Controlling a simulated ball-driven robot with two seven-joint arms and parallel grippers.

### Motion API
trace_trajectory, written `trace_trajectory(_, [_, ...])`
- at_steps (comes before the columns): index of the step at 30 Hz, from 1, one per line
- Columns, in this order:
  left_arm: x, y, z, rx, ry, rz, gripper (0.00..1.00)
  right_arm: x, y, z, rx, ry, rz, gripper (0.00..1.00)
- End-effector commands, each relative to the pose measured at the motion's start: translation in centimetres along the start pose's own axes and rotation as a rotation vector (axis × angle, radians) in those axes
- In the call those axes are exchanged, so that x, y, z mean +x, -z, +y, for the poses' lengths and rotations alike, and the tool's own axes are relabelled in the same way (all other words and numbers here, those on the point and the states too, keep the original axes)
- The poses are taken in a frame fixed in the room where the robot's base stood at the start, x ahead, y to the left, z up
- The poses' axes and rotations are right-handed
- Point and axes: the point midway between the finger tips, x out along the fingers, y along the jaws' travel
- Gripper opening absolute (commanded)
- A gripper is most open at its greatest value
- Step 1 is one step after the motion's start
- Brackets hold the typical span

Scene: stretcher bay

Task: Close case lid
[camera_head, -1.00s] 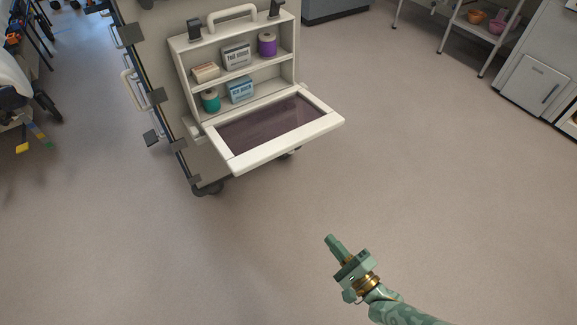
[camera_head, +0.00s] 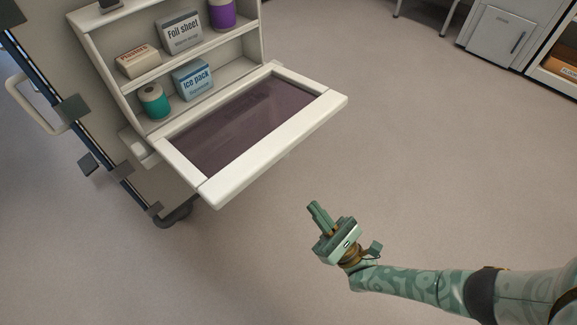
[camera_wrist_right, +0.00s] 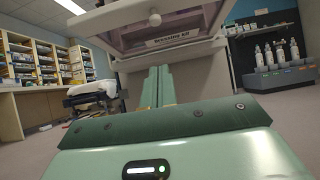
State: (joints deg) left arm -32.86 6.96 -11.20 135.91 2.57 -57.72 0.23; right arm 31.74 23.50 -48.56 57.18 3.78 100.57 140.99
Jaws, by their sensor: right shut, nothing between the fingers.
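The white case (camera_head: 262,30) hangs on the side of a trolley, with its inside shelves showing. Its lid (camera_head: 275,143), a white frame around a dark see-through window, is folded down and sticks out toward me. My right gripper (camera_head: 313,206) is shut and empty, below and to the right of the lid's front edge, apart from it. In the right wrist view the shut fingers (camera_wrist_right: 158,87) point toward the lid's underside (camera_wrist_right: 160,19), which is above them. A label reading "Dressing kit" shows there. My left gripper is not in view.
The case holds a foil sheet box (camera_head: 180,32), an ice pack box (camera_head: 192,80), a plasters box (camera_head: 139,61), a teal roll (camera_head: 154,101) and a purple roll (camera_head: 222,14). The trolley's handle (camera_head: 38,105) is at left. The floor (camera_head: 420,150) to the right is clear.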

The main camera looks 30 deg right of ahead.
Motion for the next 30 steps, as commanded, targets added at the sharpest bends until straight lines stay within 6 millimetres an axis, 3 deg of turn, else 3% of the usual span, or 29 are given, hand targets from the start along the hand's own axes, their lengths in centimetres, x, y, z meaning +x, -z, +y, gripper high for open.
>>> trace_trajectory(13, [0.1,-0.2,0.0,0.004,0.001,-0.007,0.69,9.2,-0.1,0.0,-0.002,0.000,-0.004,0.00])
trace_trajectory(21, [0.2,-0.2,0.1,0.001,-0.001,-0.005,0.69,11.2,-2.5,0.0,-0.002,0.001,0.000,0.00])
trace_trajectory(30, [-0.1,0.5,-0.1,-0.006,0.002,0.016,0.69,11.7,-2.9,0.0,-0.003,0.000,0.000,0.00])
